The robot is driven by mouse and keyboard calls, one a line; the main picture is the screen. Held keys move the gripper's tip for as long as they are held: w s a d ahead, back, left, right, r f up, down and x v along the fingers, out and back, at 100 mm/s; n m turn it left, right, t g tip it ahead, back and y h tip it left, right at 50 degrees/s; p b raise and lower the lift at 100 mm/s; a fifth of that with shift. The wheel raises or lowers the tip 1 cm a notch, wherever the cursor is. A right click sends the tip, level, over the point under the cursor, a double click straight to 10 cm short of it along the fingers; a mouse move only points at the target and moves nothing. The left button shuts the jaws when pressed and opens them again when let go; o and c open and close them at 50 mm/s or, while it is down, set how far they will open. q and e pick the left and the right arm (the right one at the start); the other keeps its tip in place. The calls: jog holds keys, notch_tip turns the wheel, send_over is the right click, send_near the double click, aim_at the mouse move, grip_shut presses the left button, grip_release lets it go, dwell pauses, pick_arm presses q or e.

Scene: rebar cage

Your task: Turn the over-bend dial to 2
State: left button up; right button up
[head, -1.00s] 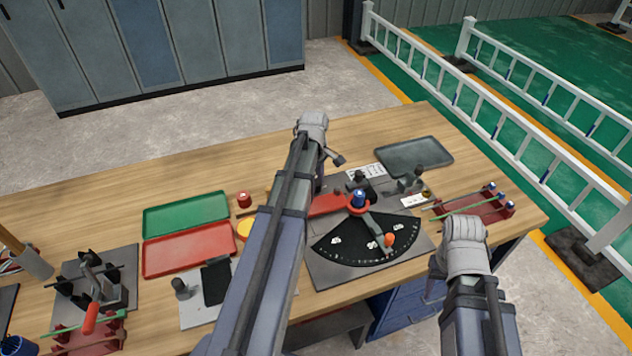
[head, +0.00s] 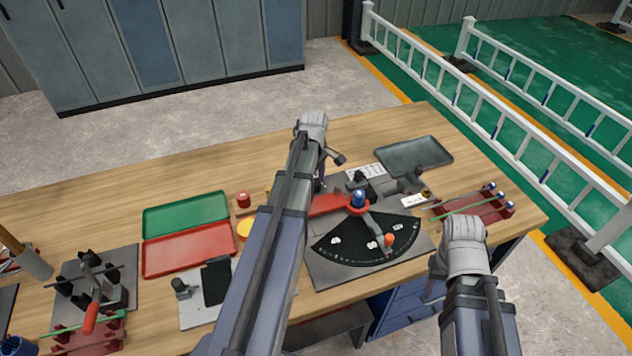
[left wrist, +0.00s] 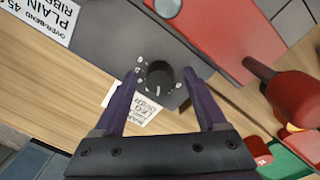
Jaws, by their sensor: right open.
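The over-bend dial is a small black round knob (left wrist: 160,75) on the dark grey bender plate in the left wrist view. White marks ring it; I cannot read its setting. My left gripper (left wrist: 161,72) is open, with one finger on each side of the knob. A gap seems to show on both sides, but contact is hard to judge. In the head view my left arm reaches over the bender (head: 322,274), and the arm hides the dial. My right gripper (head: 432,291) hangs low at the table's front edge, away from the dial, its fingers barely visible.
The bender's red arm (left wrist: 222,32) and a dark red cylinder (left wrist: 290,95) are close beside the left gripper. A white label (left wrist: 42,18) lies on the plate. A grey tray (head: 414,156), a green tray (head: 186,213) and a red tray (head: 188,251) are on the table.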

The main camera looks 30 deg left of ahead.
aim_at(315, 183)
pick_arm(q)
jog(key=r+p, duration=0.7)
jog(key=shift+s+r+p, duration=0.2)
jog(key=shift+r+p, duration=0.2)
dwell(0.5)
